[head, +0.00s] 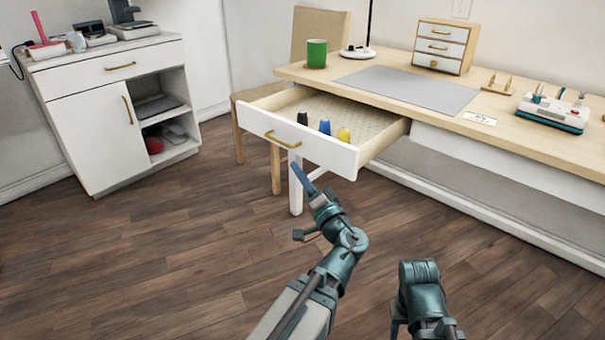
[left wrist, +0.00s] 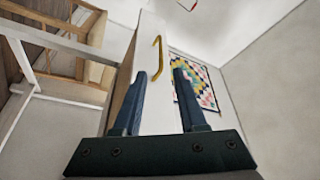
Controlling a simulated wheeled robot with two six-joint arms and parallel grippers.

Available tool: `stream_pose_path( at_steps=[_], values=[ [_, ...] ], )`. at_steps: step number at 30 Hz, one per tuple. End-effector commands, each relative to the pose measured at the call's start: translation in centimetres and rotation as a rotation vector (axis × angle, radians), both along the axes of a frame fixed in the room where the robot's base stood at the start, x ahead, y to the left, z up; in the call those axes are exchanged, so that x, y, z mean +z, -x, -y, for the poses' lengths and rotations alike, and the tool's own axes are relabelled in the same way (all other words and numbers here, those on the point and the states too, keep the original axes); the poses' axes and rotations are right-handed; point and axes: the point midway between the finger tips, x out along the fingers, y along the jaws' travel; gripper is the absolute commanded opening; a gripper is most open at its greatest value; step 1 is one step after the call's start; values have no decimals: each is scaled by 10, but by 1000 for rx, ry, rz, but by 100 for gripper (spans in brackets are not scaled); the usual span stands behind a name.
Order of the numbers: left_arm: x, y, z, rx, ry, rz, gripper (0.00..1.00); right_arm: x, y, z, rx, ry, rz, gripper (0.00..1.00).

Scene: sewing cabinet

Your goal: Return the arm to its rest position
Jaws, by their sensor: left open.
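My left arm (head: 340,245) reaches up from the bottom of the head view. Its left gripper (head: 301,177) is just below and in front of the pulled-out desk drawer (head: 325,154). In the left wrist view the gripper (left wrist: 158,72) has its two blue fingers well apart, with nothing between them. The drawer's brass handle (left wrist: 157,58) shows beyond the fingers, apart from them. My right arm (head: 421,290) is partly visible at the bottom of the head view; its gripper is not shown.
The drawer stands open and holds a black spool (head: 302,118), a blue spool (head: 325,127) and a yellow spool (head: 344,135). The desk (head: 530,141) carries a green mug (head: 316,54). A white cabinet (head: 85,127) stands left. The wooden floor (head: 170,250) between is clear.

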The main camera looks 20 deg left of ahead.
Motion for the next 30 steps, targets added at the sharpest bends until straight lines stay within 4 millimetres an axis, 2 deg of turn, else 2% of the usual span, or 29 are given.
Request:
stream_pose_path(
  at_steps=[9,13,16,19,23,27,30],
  values=[
    [0,0,0,0,3,-1,41,1,0,0,0,0,0,50],
    [-6,3,-2,23,65,-33,41,9,0,0,1,0,0,50],
    [-24,11,-2,66,189,-109,41,23,0,0,2,0,-1,50],
    [-53,24,7,108,351,-236,41,39,0,0,4,1,-1,50],
    [-94,45,34,137,563,-437,41,58,0,0,7,1,-1,50],
    [-129,75,79,125,773,-682,41,77,0,0,9,2,-2,50],
    [-144,97,114,96,893,-843,41,87,0,1,11,2,-2,50]
  ],
)
